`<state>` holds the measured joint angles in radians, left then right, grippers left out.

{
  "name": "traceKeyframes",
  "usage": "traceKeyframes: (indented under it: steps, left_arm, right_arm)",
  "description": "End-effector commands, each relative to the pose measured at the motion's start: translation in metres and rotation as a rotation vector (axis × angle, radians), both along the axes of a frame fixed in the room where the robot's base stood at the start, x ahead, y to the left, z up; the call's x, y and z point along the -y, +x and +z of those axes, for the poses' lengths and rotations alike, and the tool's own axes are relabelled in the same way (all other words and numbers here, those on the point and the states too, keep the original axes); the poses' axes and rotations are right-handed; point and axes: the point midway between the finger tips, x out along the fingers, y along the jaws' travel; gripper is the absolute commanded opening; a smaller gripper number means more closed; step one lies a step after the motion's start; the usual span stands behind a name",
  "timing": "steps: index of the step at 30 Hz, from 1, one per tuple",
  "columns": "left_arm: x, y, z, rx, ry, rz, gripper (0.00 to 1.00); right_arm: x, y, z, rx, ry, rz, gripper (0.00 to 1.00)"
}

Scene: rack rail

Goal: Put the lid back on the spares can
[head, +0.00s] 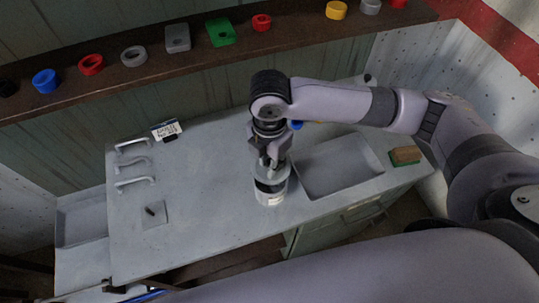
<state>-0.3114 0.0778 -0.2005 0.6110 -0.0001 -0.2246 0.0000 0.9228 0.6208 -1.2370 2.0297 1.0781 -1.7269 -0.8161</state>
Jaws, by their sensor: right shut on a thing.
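The spares can (270,198) is a pale grey can standing upright on the grey worktop, left of the sink. My right gripper (271,160) points down directly above it and is shut on the grey lid (266,174). The lid is over the can's mouth, and a dark band shows between the lid and the can's front wall. I cannot tell whether the lid touches the rim at the back. The gripper hides part of the lid. My left gripper is not in view.
A sink basin (338,166) lies right of the can. A brown block (405,154) sits on a green pad at the right. Several grey handles (135,163) and a small plate (155,213) are at the left. A high shelf (200,57) holds coloured parts. The worktop's middle left is clear.

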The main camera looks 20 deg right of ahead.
Motion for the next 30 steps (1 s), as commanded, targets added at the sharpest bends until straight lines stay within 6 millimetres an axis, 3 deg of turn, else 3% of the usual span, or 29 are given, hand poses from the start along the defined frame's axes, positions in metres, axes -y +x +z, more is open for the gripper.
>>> traceKeyframes:
  steps: [5, 15, 21, 30]
  left_arm:
    - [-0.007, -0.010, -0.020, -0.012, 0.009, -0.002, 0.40]
    - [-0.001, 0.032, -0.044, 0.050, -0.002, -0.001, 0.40]
    - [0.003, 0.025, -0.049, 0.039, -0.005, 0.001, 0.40]
    - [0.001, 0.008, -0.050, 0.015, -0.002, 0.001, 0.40]
  right_arm:
    - [0.000, 0.000, -0.017, 0.001, -0.001, -0.002, 0.00]
    - [0.001, 0.000, -0.042, 0.000, -0.001, -0.004, 0.00]
    - [0.000, 0.001, -0.055, 0.001, 0.000, -0.004, 0.00]
    - [0.000, 0.001, -0.057, 0.001, 0.000, -0.003, 0.00]
